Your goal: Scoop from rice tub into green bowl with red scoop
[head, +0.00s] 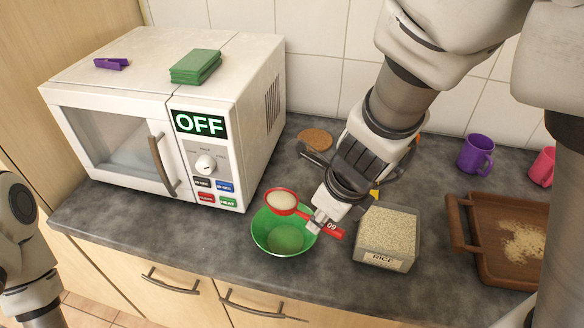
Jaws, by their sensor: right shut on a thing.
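The rice tub (386,262) is a clear box with a RICE label, full of pale grains, on the counter right of centre. The green bowl (272,244) stands to its left. My right gripper (318,222) is shut on the handle of the red scoop (282,202), between bowl and tub. The scoop's cup is above the back of the bowl and holds something pale. The bowl's inside is partly hidden by the scoop, and I cannot tell whether grains lie in it. My left arm shows at the left edge, but its gripper is out of view.
A white microwave marked OFF (165,110) stands at the left, with green sponges (196,66) and a purple clip (111,64) on top. A brown tray (480,262) with spilled grains lies at the right. A purple mug (476,155) and a pink mug (542,167) stand behind it.

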